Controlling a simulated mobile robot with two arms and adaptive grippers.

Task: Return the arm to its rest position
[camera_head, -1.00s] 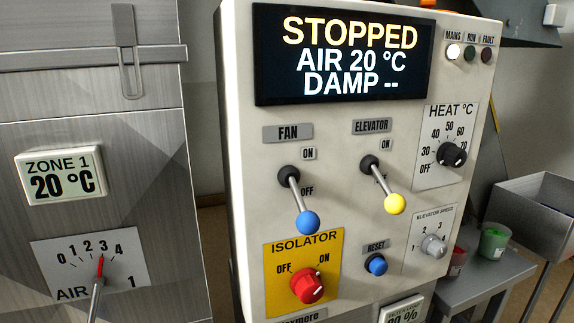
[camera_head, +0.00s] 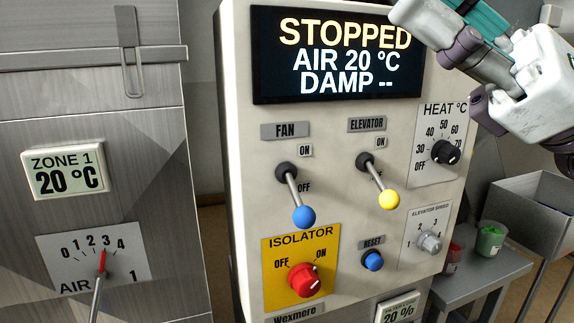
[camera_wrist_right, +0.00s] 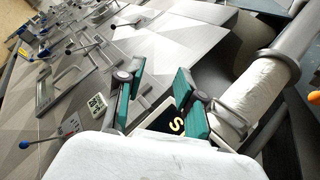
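My right gripper (camera_head: 462,32) comes in from the upper right in the head view, in front of the control panel's top right corner. It is white and grey with teal fingers. In the right wrist view its two teal fingers (camera_wrist_right: 158,80) stand apart with nothing between them. It covers the indicator lamps and part of the display's edge. The control panel (camera_head: 235,150) has a display (camera_head: 340,55) reading STOPPED, AIR 20 °C, DAMP --. The blue-balled fan lever (camera_head: 304,216) and yellow-balled elevator lever (camera_head: 388,199) both hang down. My left gripper is not in view.
The red isolator knob (camera_head: 304,280), blue reset button (camera_head: 373,261), heat knob (camera_head: 445,152) and elevator speed knob (camera_head: 430,242) protrude from the panel. A grey table (camera_head: 480,279) with red and green containers (camera_head: 490,239) stands right. A steel cabinet (camera_head: 120,130) stands left.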

